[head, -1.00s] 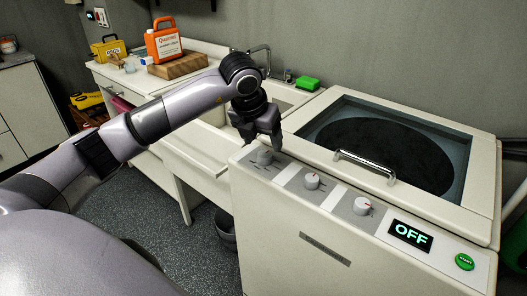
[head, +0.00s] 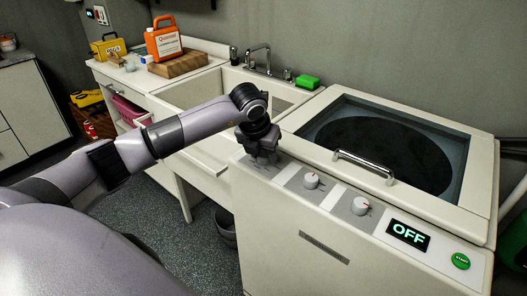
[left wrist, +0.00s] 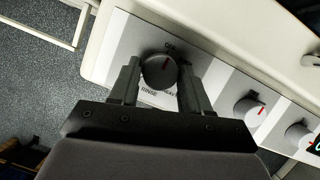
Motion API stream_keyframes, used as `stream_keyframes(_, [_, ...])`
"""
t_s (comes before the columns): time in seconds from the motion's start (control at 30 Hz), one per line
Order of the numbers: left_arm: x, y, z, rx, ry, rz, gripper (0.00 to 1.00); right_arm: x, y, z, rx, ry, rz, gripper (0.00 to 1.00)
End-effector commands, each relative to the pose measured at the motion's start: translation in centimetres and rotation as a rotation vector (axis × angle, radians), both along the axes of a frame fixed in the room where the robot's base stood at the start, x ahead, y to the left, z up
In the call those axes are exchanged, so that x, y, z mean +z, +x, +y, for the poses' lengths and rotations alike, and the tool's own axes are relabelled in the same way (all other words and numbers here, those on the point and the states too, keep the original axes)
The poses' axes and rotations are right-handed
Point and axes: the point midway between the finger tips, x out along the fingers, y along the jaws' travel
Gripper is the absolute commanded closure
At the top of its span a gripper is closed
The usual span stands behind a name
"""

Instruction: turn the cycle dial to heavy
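The washer's front panel carries three round dials in a row. The leftmost dial, labelled RINSE and partly legible HEAVY below it, is the cycle dial (left wrist: 160,71). My right gripper is not in view.
The middle dial (head: 311,180) and right dial (head: 360,205) sit to the right, then an OFF display (head: 408,236) and a green start button (head: 460,261). The lid handle (head: 364,166) stands behind them. A sink (head: 250,92) is at the left.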

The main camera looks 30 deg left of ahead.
Motion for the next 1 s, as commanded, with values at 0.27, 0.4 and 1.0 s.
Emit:
stream_keyframes(0.27, [0.0, 0.0, 0.0, -0.004, -0.001, 0.000, 0.87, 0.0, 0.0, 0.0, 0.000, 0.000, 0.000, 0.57])
stream_keyframes(0.4, [0.0, 0.0, 0.0, -0.026, -0.002, -0.001, 0.87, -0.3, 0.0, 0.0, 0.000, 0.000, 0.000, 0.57])
stream_keyframes(1.0, [0.0, 0.1, 0.4, -0.466, -0.001, -0.004, 0.87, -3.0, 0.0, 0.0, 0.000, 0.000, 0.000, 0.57])
